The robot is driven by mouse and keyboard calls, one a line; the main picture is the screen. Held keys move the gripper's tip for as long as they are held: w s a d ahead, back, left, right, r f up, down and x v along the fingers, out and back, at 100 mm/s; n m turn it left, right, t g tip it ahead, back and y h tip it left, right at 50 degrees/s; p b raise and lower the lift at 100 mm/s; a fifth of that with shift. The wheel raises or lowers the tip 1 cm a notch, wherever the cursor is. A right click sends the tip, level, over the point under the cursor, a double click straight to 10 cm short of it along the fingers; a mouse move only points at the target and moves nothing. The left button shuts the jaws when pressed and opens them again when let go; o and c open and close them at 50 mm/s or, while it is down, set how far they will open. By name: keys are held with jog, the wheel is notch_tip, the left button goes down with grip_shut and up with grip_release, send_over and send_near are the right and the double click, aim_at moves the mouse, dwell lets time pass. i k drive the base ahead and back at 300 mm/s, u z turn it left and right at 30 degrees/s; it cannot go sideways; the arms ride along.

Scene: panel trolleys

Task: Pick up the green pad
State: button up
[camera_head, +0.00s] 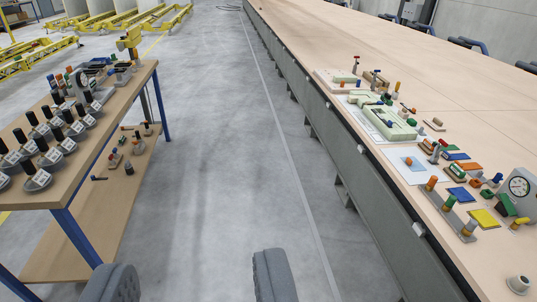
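My gripper (194,264) shows at the bottom edge as two dark grey fingers, wide apart with only floor between them. It is open and empty, over the aisle between two tables. On the long right table (330,40), a dark green piece (505,205) lies near the yellow pad (484,218) and left of the clock-like dial (519,186). It may be the green pad, but it is too small to be sure. A small green patch also shows near the blue pad (458,156) and the orange pad (470,166). My gripper is far from all of these.
A wooden trolley (140,95) with blue legs stands left, crowded with dark-knobbed gauges (65,145); its lower shelf (95,215) holds a few small parts. A pale green tray (390,122) sits on the right table. Yellow frames (120,22) stand at the back. The grey aisle floor is clear.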

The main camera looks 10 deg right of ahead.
aim_at(412, 122)
jog(key=z, duration=0.15)
jog(key=i, duration=1.25)
jog(key=z, duration=0.8)
jog(key=i, duration=1.7)
jog(key=z, duration=0.6)
